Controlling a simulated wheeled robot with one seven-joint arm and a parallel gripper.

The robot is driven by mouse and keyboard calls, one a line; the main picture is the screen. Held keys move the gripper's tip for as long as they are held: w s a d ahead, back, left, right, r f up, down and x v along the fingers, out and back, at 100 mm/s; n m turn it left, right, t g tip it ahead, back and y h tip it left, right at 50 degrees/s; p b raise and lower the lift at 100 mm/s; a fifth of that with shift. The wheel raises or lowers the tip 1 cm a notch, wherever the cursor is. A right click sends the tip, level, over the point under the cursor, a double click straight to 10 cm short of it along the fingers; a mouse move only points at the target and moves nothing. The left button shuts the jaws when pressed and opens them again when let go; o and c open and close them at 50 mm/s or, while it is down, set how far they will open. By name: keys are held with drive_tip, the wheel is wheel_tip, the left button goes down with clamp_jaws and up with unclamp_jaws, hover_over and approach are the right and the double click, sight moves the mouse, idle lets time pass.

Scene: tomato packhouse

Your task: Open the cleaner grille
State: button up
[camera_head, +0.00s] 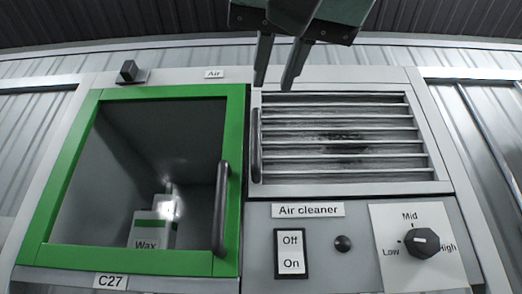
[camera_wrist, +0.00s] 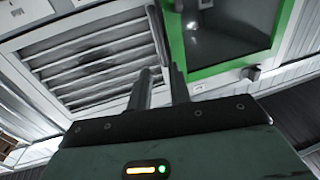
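The air cleaner grille (camera_head: 345,180) is a grey slatted panel with a dark smudge on its middle slats. It looks closed, flush in its frame. Its upright black handle (camera_head: 256,145) is on its left edge. In the wrist view the grille (camera_wrist: 95,52) is at upper left, and the handle (camera_wrist: 156,32) shows beyond the fingertips. My gripper (camera_head: 274,86) comes down from the top, its fingertips just above the handle in the picture. The fingers are apart with nothing between them; the wrist view also shows my gripper (camera_wrist: 158,70) empty. The distance to the handle is unclear.
Left of the grille is a green-framed window door (camera_head: 232,190) with its own black handle (camera_head: 220,208); a Wax container (camera_head: 150,232) stands behind it. Below the grille are an Off/On switch (camera_head: 291,254), a black button (camera_head: 343,243) and a Low/Mid/High dial (camera_head: 422,242).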

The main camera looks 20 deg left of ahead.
sight(257, 133)
drive_tip(key=p+x, duration=0.6)
drive_tip(key=x, duration=0.7)
drive_tip(key=shift+w+a+p, duration=0.2)
drive_tip(key=shift+w+p, duration=0.1)
drive_tip(key=shift+p, duration=0.05)
drive_tip(key=shift+f, duration=0.1)
clamp_jaws()
